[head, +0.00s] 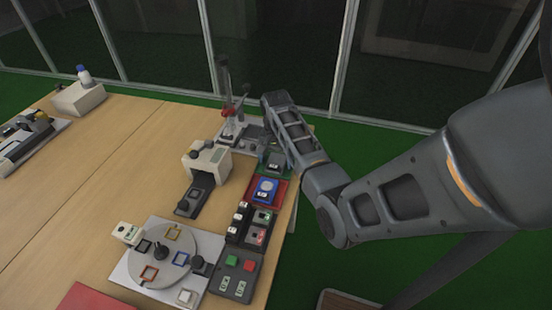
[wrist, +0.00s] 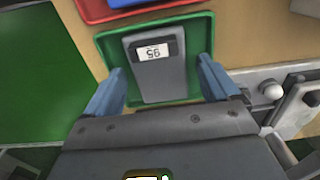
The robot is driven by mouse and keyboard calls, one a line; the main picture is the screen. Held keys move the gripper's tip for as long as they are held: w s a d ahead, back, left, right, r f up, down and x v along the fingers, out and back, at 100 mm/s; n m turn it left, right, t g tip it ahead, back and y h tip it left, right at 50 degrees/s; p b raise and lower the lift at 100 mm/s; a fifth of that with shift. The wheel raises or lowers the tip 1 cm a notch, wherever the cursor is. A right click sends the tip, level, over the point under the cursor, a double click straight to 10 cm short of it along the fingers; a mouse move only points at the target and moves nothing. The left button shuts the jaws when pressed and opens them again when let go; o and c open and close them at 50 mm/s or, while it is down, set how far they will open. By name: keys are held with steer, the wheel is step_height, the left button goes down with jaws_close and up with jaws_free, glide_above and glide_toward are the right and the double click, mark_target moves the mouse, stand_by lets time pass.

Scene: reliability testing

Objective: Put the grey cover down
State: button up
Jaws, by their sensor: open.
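The grey cover (wrist: 160,72) is a flat, roughly rectangular grey piece with a dark band and a small white label near its far end. It lies in the green tray (wrist: 198,30) in the wrist view. My gripper (wrist: 162,69) is open, with one blue-grey finger on each side of the cover. Gaps show between the fingertips and the cover's sides. In the head view the green tray (head: 286,170) is at the table's right edge, partly behind my arm.
A red tray (head: 280,201) with a blue piece (head: 265,190) sits just in front of the green tray. A metal stand (head: 232,130) is behind it. A beige box-shaped device (head: 207,158) stands to the left. Bare wood lies farther left.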

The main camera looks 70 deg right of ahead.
mark_target(276, 163)
step_height(276, 163, up, 12)
steer(key=shift+r+b, duration=0.15)
steer(key=shift+b, duration=0.2)
stand_by(0.4)
